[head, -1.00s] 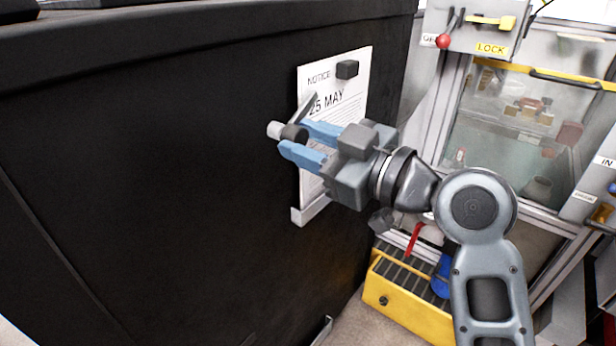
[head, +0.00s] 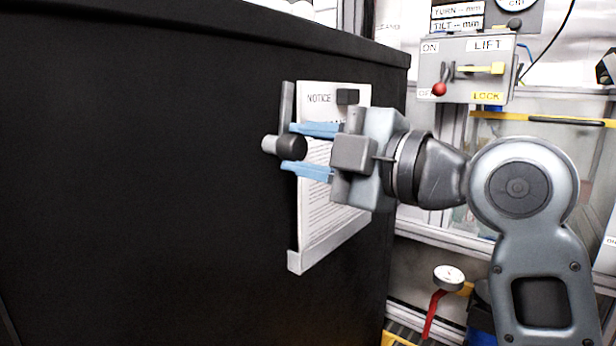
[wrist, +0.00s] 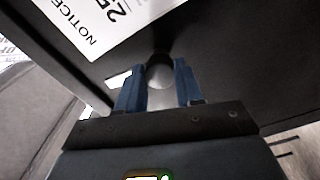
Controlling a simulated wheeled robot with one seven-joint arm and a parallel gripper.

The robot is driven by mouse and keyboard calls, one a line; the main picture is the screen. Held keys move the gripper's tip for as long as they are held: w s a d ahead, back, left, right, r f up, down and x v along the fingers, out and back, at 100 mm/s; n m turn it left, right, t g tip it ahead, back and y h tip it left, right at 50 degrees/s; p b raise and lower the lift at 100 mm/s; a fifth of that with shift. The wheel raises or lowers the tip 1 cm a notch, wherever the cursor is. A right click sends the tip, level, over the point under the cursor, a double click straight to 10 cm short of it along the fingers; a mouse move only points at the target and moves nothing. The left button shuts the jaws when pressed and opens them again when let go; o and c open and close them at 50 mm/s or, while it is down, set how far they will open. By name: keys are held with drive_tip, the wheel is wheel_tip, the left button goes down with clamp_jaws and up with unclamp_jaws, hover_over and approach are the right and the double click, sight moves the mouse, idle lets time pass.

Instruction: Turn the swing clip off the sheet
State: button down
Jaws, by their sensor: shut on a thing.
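The sheet (head: 328,215), headed NOTICE, is on the upright black panel; my gripper hides its middle. The swing clip (head: 287,105) shows a thin grey bar standing nearly upright along the sheet's left edge, and the bar looks clear of the paper. Its pivot end has a dark round knob (head: 291,147) and a lighter grey end piece. My gripper (head: 289,148) comes from the right with its blue fingers above and below the knob, shut on it. In the wrist view the round knob (wrist: 160,74) sits between the fingers, and the sheet (wrist: 110,25) shows at the upper left.
A grey ledge (head: 325,250) runs under the sheet, and a small dark block (head: 347,97) sits at its top. The black panel (head: 150,170) is bare to the left. A LIFT switch box (head: 465,70) and a gauge (head: 448,278) are at the right.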

drive_tip(key=shift+f+n+b, duration=0.15)
drive_tip(key=shift+n+b, duration=0.45)
drive_tip(key=shift+n, duration=0.1)
drive_tip(key=c, duration=0.7)
unclamp_jaws()
drive_tip(key=shift+c, duration=0.2)
drive_tip(key=shift+d, duration=0.1)
drive_tip(key=v, duration=0.7)
drive_tip(key=shift+s+d+p, duration=0.2)
drive_tip(key=shift+s+p, duration=0.1)
drive_tip(key=shift+p, duration=0.15)
